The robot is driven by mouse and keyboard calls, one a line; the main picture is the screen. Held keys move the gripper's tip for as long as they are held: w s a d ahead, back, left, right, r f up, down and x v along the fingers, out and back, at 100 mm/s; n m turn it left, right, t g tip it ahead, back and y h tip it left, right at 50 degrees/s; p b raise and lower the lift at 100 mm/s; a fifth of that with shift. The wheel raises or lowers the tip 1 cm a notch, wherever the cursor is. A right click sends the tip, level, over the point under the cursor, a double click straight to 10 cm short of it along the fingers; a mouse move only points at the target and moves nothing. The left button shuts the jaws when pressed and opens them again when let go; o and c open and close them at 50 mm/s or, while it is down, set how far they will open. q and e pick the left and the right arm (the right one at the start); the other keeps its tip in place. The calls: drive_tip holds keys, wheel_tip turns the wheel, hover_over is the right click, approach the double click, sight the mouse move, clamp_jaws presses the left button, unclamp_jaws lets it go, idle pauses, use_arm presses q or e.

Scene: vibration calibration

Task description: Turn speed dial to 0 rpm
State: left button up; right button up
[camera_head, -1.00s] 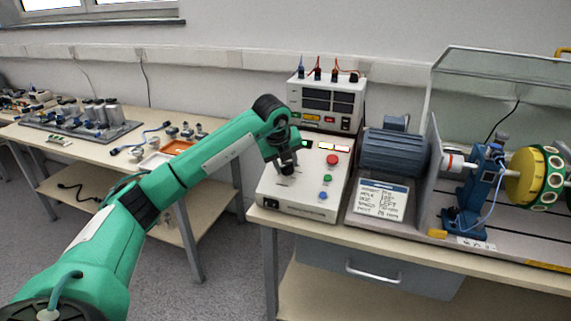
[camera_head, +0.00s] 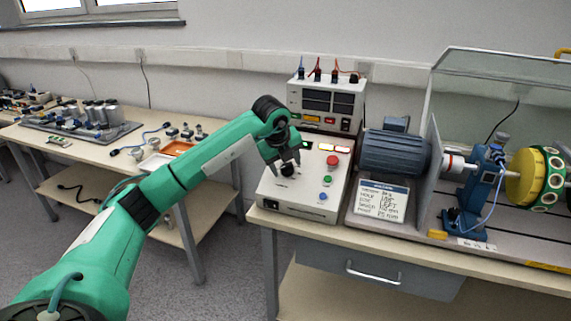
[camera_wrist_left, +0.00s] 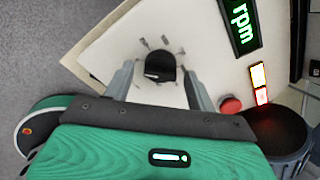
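The speed dial (camera_head: 288,170) is a black knob on the sloping top of the white control box (camera_head: 318,205). In the left wrist view the dial (camera_wrist_left: 164,66) shows a white mark, with short grey ticks around it. My left gripper (camera_head: 285,166) is over the dial. Its two fingers (camera_wrist_left: 161,88) are spread, one on each side of the knob, with visible gaps between them and it. A dark display with green "rpm" letters (camera_wrist_left: 241,24) is on the box; its number is out of the wrist view. My right gripper is not in view.
A red button (camera_head: 332,160), a green button (camera_head: 327,181) and a blue button (camera_head: 323,196) are right of the dial. A power supply (camera_head: 327,98) stands behind. A motor rig (camera_head: 395,153) and a printed card (camera_head: 382,200) are to the right.

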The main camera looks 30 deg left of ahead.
use_arm(q)
drive_tip(key=v, duration=1.4)
drive_tip(key=shift+f, duration=0.1)
